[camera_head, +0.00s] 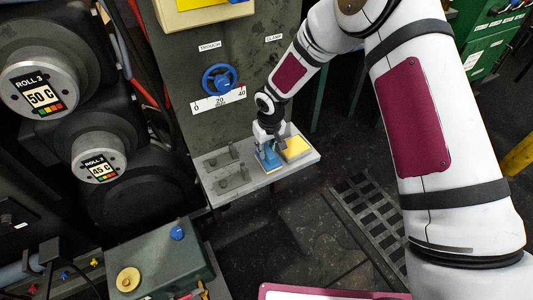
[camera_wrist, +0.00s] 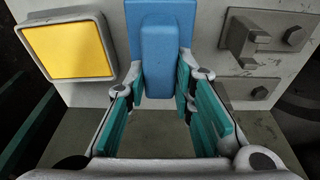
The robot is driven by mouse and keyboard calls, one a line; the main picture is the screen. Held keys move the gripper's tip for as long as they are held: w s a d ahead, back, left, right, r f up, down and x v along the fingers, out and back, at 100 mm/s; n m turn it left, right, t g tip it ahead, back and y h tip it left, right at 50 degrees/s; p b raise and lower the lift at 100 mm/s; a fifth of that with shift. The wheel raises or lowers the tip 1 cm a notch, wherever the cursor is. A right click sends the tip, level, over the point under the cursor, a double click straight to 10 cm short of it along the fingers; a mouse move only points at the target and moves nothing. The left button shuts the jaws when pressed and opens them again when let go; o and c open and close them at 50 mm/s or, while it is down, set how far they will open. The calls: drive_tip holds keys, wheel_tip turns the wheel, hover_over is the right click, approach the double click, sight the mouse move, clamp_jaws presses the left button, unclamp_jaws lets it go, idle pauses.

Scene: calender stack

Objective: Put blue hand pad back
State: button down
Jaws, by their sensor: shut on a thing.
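The blue hand pad (camera_head: 267,161) is at the grey shelf (camera_head: 250,190), between the yellow pad and the metal brackets. In the wrist view the blue pad (camera_wrist: 158,50) is upright in the picture, with its raised block between my fingertips. My gripper (camera_head: 270,143) comes down on it from above and is shut on that block. In the wrist view my gripper (camera_wrist: 161,80) shows teal finger pads on both sides of the block. I cannot tell whether the pad touches the shelf. Its underside is hidden.
The yellow pad (camera_head: 296,148) sits right beside the blue pad. Dark metal brackets (camera_head: 232,181) stand on the shelf's left part. A blue handwheel (camera_head: 219,79) and a scale are on the panel behind. Large rolls (camera_head: 98,158) fill the left. A green box (camera_head: 150,262) is in front.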

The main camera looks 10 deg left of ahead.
sight(269, 153)
wheel_tip(269, 153, down, 3)
drive_tip(key=shift+r, duration=0.2)
drive_tip(key=c, duration=1.4)
unclamp_jaws()
drive_tip(key=shift+o, duration=0.2)
drive_tip(key=r, duration=0.4)
drive_tip(key=s+r+p, duration=0.1)
drive_tip(key=r, duration=0.3)
drive_tip(key=s+d+r, duration=0.1)
drive_tip(key=r, duration=0.3)
drive_tip(key=shift+w, duration=0.1)
